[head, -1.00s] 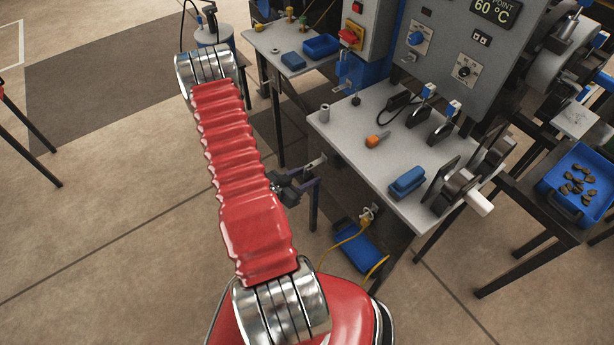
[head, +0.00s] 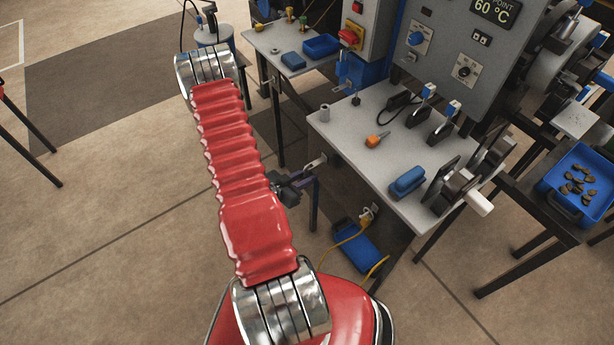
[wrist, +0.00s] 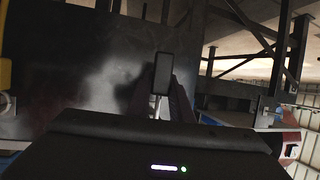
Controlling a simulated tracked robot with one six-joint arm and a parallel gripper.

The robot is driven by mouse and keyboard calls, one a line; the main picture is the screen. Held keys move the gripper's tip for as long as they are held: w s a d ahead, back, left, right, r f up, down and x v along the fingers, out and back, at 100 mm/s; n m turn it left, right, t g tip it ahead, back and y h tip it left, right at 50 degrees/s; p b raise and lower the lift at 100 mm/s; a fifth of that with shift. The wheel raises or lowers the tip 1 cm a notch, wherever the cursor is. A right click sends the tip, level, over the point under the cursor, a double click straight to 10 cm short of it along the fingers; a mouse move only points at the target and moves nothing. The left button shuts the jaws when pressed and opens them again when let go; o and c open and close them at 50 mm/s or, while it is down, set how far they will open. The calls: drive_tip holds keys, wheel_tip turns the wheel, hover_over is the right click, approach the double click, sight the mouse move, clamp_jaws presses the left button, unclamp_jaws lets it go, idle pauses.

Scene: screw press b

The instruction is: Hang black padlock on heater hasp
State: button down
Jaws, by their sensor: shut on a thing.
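My gripper (head: 288,189) is partly hidden behind my red arm in the head view, beside the near left end of the grey bench. In the wrist view my gripper (wrist: 160,96) is shut on a small black block, which I take for the black padlock (wrist: 162,70). A thin bright metal piece shows just below the block, between the dark fingers. The padlock cannot be made out clearly in the head view. The heater hasp cannot be told for sure in either view; a dark, shiny panel (wrist: 90,65) fills the left of the wrist view.
The grey bench (head: 340,143) carries an orange-handled tool (head: 377,139), a blue block (head: 407,181) and black items with blue tops. A control cabinet (head: 447,60) stands behind. A blue box (head: 360,247) and yellow cable lie below. Open floor is at left.

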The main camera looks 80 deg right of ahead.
sight(303, 176)
drive_tip(key=shift+r, duration=0.95)
drive_tip(key=shift+w+a, duration=1.05)
drive_tip(key=shift+a, duration=0.1)
idle(1.1)
drive_tip(key=shift+w+a, duration=1.05)
drive_tip(key=shift+a, duration=0.2)
drive_tip(key=shift+r, duration=0.15)
idle(0.3)
